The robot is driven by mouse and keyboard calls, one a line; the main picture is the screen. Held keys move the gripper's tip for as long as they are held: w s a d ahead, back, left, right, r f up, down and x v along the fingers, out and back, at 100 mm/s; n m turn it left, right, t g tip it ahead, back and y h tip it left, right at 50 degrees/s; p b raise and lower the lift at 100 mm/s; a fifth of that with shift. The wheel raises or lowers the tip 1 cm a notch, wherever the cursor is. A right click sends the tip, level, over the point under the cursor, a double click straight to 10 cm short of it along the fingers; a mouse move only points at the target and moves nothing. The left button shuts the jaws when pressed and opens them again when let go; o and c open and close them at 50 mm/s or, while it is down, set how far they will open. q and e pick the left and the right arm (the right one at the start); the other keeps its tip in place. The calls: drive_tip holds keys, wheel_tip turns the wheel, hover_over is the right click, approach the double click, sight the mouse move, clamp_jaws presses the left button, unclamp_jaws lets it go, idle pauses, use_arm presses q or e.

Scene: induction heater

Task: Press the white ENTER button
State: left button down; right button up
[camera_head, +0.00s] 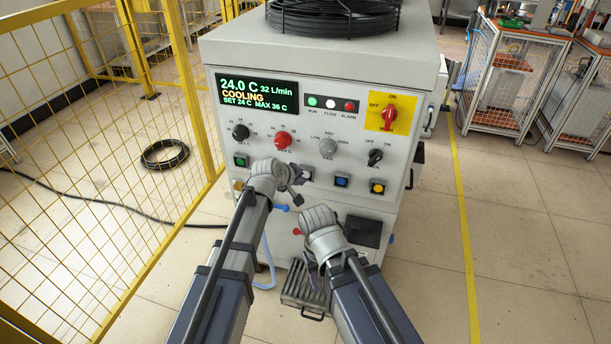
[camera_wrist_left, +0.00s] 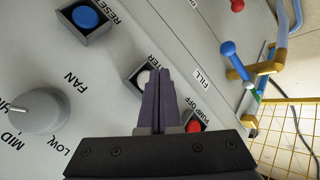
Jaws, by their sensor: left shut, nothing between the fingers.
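The white button (camera_wrist_left: 143,77) sits in a square housing on the sloping grey panel, partly covered by my fingers in the left wrist view. In the head view my left gripper (camera_head: 299,180) is at the row of buttons on the front of the cabinet (camera_head: 230,110). My right gripper (camera_head: 313,280) points down in front of the lower cabinet; its fingers are too unclear to read.
A blue button (camera_wrist_left: 86,17) marked RESET and a red button (camera_wrist_left: 194,126) marked PUMP OFF flank the white one. The FAN knob (camera_wrist_left: 38,110) is nearby. The display (camera_head: 257,93) reads COOLING.

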use_arm(q)
drive_tip(key=shift+w, duration=0.15)
idle(0.3)
drive_tip(key=shift+w+d, duration=0.15)
drive_tip(key=shift+w, duration=0.1)
drive_tip(key=shift+w+d, duration=0.15)
drive_tip(key=shift+w, duration=0.4)
idle(0.6)
drive_tip(key=shift+s, duration=0.15)
idle(0.3)
drive_tip(key=shift+s+a, duration=0.3)
drive_tip(key=shift+s, duration=0.45)
drive_tip(key=shift+s+a, duration=0.25)
drive_tip(key=shift+s, duration=0.55)
drive_tip(key=shift+s+a, duration=0.3)
drive_tip(key=shift+s, duration=0.5)
drive_tip(key=shift+s+a, duration=0.25)
drive_tip(key=shift+s, duration=0.55)
drive_tip(key=shift+s, duration=0.1)
